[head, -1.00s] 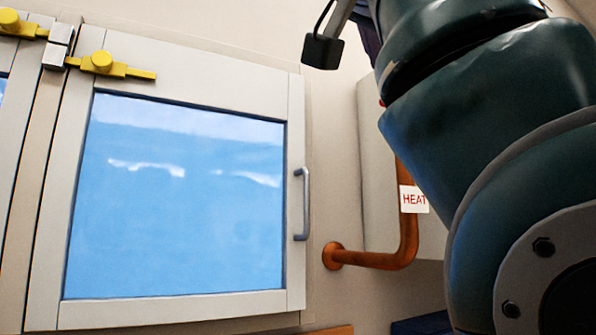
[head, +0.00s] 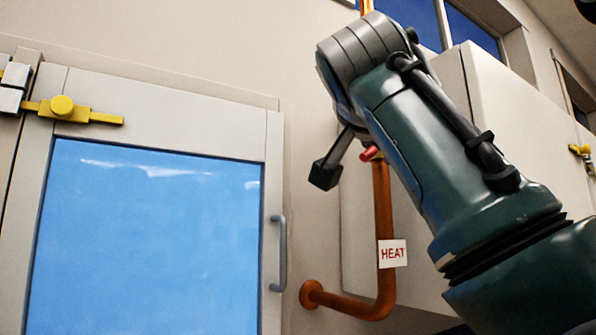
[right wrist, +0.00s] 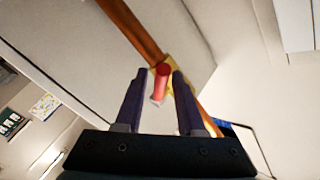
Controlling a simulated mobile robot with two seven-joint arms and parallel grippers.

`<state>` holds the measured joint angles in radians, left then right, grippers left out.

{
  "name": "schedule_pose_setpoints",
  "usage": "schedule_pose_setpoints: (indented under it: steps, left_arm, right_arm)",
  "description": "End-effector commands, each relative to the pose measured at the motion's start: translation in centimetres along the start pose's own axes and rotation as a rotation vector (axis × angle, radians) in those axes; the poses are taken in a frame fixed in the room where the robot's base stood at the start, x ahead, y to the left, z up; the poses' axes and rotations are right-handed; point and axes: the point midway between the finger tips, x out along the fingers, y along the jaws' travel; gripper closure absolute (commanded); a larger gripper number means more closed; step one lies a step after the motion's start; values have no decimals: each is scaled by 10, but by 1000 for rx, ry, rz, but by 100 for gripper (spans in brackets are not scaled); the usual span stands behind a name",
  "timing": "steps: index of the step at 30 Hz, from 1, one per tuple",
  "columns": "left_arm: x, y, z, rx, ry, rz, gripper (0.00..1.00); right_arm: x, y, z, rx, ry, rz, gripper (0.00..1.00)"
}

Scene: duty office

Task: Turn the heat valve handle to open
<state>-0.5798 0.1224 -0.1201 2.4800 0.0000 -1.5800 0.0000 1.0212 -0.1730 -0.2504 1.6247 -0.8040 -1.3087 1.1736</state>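The heat valve's red handle (head: 371,153) shows beside my right arm in the head view, on the copper pipe (head: 384,215) with the HEAT label (head: 392,253). In the right wrist view, the red handle (right wrist: 161,80) points toward me from a brass-coloured valve body (right wrist: 179,66). My right gripper (right wrist: 160,73) is open, and the handle appears between its two dark fingers. I cannot tell whether they touch it. In the head view my right arm hides most of the gripper and part of the valve. My left gripper is not in view.
A pale cabinet (head: 355,235) stands behind the pipe. Wall shows between door and pipe. Windows (head: 470,35) are at the upper right.

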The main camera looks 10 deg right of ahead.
Motion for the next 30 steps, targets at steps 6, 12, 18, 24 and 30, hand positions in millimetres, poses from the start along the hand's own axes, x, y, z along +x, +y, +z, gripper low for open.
schedule_pose_setpoints:
  steps: [6,12,18,24,30]
  left_arm:
    - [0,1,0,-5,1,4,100]
    - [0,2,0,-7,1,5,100]
    - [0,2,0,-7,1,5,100]
    - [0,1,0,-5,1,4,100]
    - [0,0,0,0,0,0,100]
  right_arm:
    - [0,0,0,0,0,0,88]
    - [0,0,0,0,1,0,100]
    - [0,0,0,0,1,1,100]
    - [0,0,-1,0,1,1,100]
    - [0,0,-1,0,1,1,100]
